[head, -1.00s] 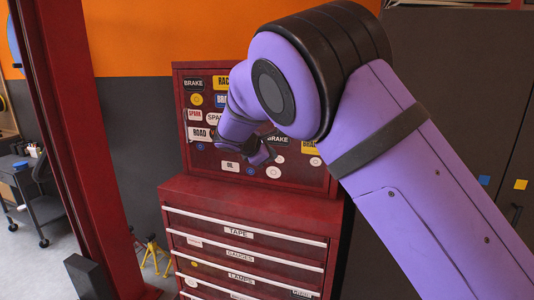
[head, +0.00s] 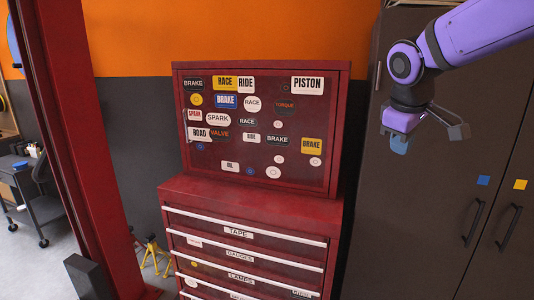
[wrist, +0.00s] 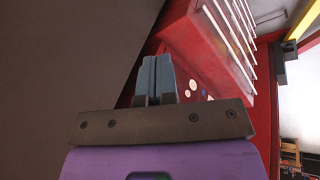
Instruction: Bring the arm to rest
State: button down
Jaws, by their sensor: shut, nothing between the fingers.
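My gripper (head: 400,144) hangs at the upper right of the head view, at the end of my purple arm. It is in front of the dark cabinet and to the right of the red tool chest (head: 184,194). In the wrist view its two grey fingers (wrist: 155,80) are together with nothing between them. It touches nothing that I can see.
The tool chest has labelled drawers and a sticker-covered upper box (head: 262,178). The dark cabinet (head: 420,215) with black handles stands at the right. A red post (head: 85,130) rises at the left. A yellow stand (head: 154,254) and a dark cart (head: 42,208) are beyond it.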

jog(key=s+d+f+m+t+y, duration=0.1)
jog(key=s+m, duration=0.6)
jog(key=s, duration=1.6)
jog(key=shift+d+f+y, duration=0.6)
jog(key=shift+d, duration=0.15)
